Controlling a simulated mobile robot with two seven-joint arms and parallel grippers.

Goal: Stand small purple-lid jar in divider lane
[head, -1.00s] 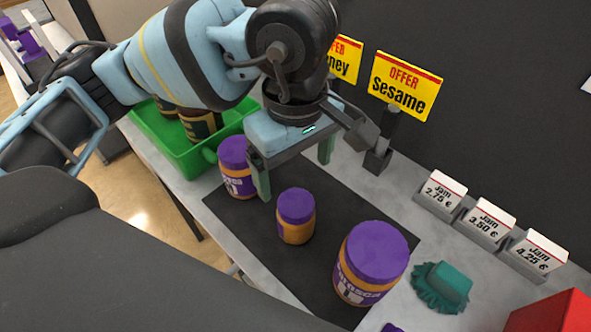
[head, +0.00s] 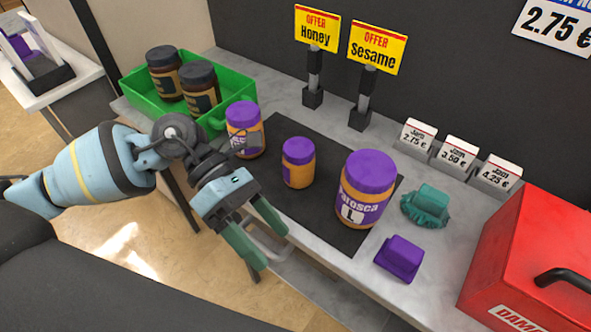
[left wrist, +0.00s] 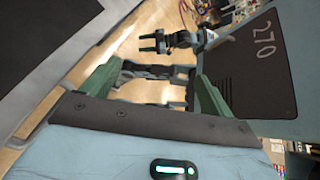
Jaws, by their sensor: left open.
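The small purple-lid jar (head: 298,163) stands upright on a dark mat (head: 283,203), between a medium purple-lid jar (head: 245,130) and a large one (head: 366,188) marked L. My left gripper (head: 273,248) is open and empty at the table's front edge, apart from the jars and nearer to me. Its spread fingers show in the left wrist view (left wrist: 157,75) with no jar between them. A rack with upright clear panels (head: 35,60) and a purple piece stands at the far left; I cannot tell if it is the divider. My right gripper is not clearly seen.
A green crate (head: 235,98) with two dark-lidded jars stands behind left. Offer signs (head: 376,48) and price holders (head: 458,153) line the back. A teal scrubber (head: 427,205), a purple block (head: 399,258) and a red box (head: 535,255) are at right.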

